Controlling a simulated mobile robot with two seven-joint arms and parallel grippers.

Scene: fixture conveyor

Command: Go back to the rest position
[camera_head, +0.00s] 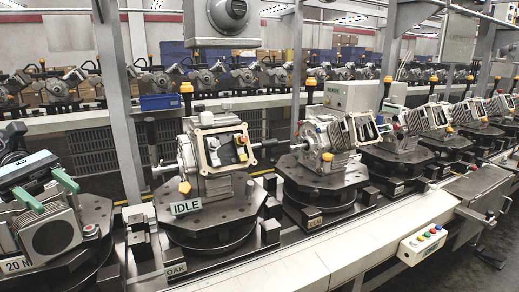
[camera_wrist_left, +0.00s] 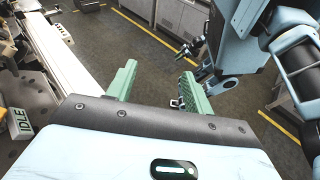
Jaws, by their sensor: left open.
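My left gripper (camera_head: 47,191) shows at the left edge of the head view, with two green fingers spread apart. It appears in front of the leftmost engine housing on the conveyor; I cannot tell the gap. In the left wrist view the same gripper (camera_wrist_left: 158,88) is open, with nothing between its fingers and the grey floor behind them. Parts of my own body and arm fill the right of that view. A small dark shape there may be my right gripper (camera_wrist_left: 190,48); its jaws are too small to read. The head view does not show it.
Engine housings on dark round fixtures line the conveyor; the nearest whole housing (camera_head: 217,150) stands behind an IDLE sign (camera_head: 186,207). A pale front rail (camera_head: 330,250) carries a button box (camera_head: 422,244). Grey uprights (camera_head: 117,100) stand behind. Open floor (camera_wrist_left: 235,110) lies beside the conveyor.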

